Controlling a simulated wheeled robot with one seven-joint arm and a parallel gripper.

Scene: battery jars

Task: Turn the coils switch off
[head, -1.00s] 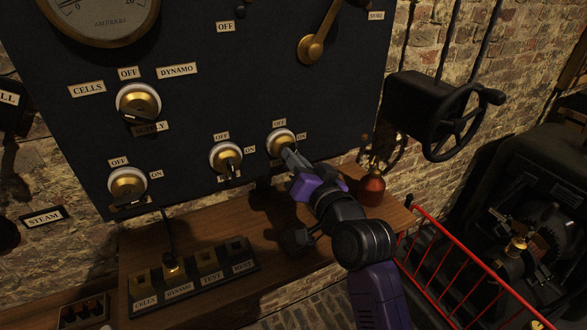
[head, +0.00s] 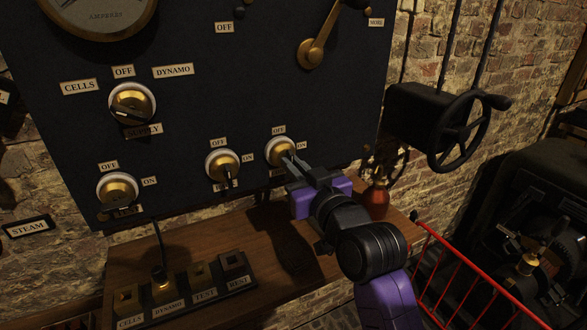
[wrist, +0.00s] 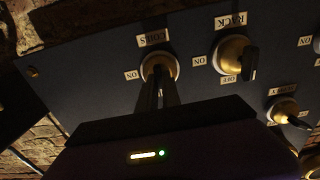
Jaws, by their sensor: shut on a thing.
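The coils switch (head: 279,150) is a brass knob on a white collar, the rightmost of the low row on the dark panel. An OFF plate sits above it and an ON plate to its right. My gripper (head: 291,164) is shut on its handle, fingers reaching in from the lower right. The wrist view shows the picture upside down, with the coils switch (wrist: 159,65) under the COILS plate (wrist: 153,38) and my dark fingers (wrist: 157,94) at its front. The fingers hide the handle, so I cannot tell which way it points.
The rack switch (head: 223,165) stands close to the left. The supply switch (head: 131,101) and another knob (head: 118,188) are further left. A wooden shelf (head: 210,235) holds a socket block (head: 185,285) below. A red bottle (head: 375,202), handwheel (head: 462,132) and red rail (head: 465,270) lie to the right.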

